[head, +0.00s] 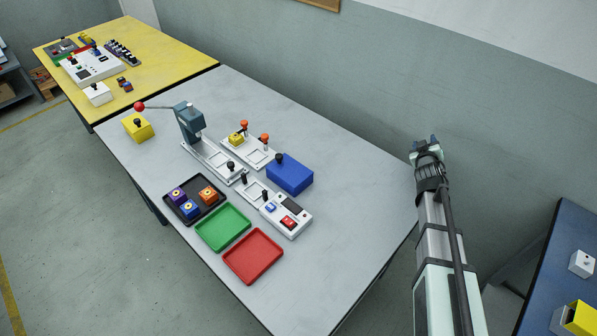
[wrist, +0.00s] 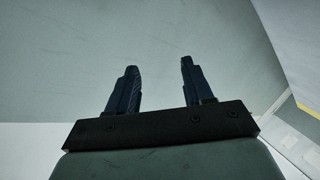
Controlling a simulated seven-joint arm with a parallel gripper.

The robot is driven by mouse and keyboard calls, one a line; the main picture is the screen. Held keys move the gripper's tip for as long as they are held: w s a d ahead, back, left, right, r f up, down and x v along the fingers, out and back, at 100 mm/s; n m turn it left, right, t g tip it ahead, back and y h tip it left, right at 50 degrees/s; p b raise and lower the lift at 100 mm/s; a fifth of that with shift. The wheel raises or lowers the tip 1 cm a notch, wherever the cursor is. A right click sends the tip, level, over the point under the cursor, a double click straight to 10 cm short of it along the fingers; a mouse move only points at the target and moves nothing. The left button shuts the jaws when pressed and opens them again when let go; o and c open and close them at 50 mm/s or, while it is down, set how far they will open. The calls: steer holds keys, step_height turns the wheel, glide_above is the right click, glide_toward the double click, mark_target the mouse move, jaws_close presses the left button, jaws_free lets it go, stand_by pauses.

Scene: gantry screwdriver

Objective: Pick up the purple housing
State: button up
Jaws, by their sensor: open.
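The purple housing (head: 178,194) sits in the black tray (head: 190,218) on the grey table, beside an orange housing (head: 208,193) and a blue housing (head: 190,209). My gripper (head: 425,140) is raised at the right, beyond the table's right side and far from the tray. In the wrist view my gripper (wrist: 158,72) has its two dark fingers apart with nothing between them. The wrist view shows only wall behind the fingers, and no housing.
A green tray (head: 222,227) and a red tray (head: 253,256) lie right of the black tray. A lever press (head: 190,125), a blue box (head: 290,174) and a white button box (head: 287,214) stand behind them. The table's right part is clear.

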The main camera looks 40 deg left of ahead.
steer(key=s+a+r+g, duration=0.1)
steer(key=s+a+g, duration=0.1)
steer(key=s+a, duration=0.5)
steer(key=s+a+g, duration=0.1)
steer(key=s+a, duration=0.3)
steer(key=a, duration=0.6)
steer(key=n+g+h, duration=0.2)
steer(key=n+g, duration=0.4)
steer(key=g, duration=0.5)
glide_toward(176, 193)
steer(key=x, duration=0.4)
steer(key=shift+d+f, duration=0.25)
steer(key=shift+a+x, duration=0.15)
steer(key=shift+x, duration=1.1)
steer(key=shift+a+x, duration=0.15)
steer(key=shift+x, duration=1.15)
steer(key=shift+r, duration=0.2)
steer(key=c, duration=0.8)
